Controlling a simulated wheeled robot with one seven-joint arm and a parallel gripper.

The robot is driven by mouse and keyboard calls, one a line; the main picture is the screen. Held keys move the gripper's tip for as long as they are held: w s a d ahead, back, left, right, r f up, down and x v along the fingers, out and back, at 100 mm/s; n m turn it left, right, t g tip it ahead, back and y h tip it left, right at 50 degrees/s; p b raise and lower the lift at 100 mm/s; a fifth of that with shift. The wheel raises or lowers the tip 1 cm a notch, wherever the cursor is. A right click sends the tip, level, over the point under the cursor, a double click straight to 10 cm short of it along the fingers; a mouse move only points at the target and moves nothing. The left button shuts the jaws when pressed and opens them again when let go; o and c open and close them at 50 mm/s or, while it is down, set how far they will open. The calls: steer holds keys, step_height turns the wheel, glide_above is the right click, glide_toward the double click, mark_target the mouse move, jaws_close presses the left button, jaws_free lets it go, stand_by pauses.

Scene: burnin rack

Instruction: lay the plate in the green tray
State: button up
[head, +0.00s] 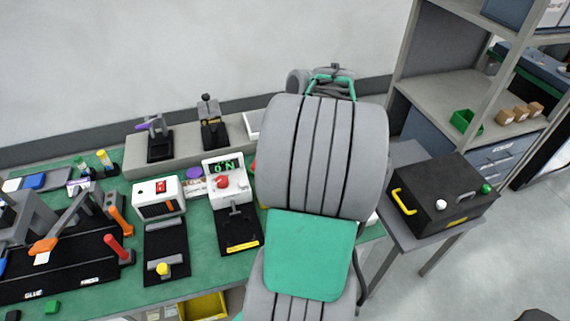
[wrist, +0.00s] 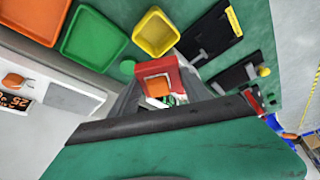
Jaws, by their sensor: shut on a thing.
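The green tray (wrist: 92,40) is at the upper left of the wrist view, between an orange tray and a yellow tray. It is open and looks empty. My gripper (wrist: 160,98) is at the middle of the wrist view, its grey fingers partly hidden by my own wrist. It is shut on a small orange-red piece with pale edges, which I take as the plate (wrist: 157,87). The plate is right of and below the green tray in the picture, apart from it. In the head view my arm hides the gripper, the plate and the green tray.
An orange tray (wrist: 32,17) and a yellow tray (wrist: 155,33) flank the green tray. Black lever fixtures (wrist: 208,35) stand on the green bench. A white device (wrist: 15,95) with a display is at left. A black box (head: 440,195) stands right of my arm.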

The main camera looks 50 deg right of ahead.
steer(key=s+d+n, duration=0.2)
steer(key=s+d, duration=0.5)
steer(key=shift+y, duration=0.3)
steer(key=w+d+f+p, duration=0.1)
steer(key=w+d+f, duration=0.1)
steer(key=w+f, duration=0.1)
steer(key=w+d+f+p, duration=0.1)
steer(key=w+d+f, duration=0.1)
steer(key=w, duration=0.3)
steer(key=w+d+f+p, duration=0.1)
steer(key=w+d+f, duration=0.1)
steer(key=w+f, duration=0.2)
steer(key=shift+w+d+f, duration=0.15)
steer(key=shift+d+f, duration=0.05)
steer(key=shift+f, duration=0.35)
step_height(320, 180, down, 3)
steer(key=shift+w+f+p, duration=0.1)
steer(key=shift+f+p, duration=0.05)
steer(key=shift+p, duration=0.75)
steer(key=shift+f, duration=0.15)
steer(key=o, duration=1.5)
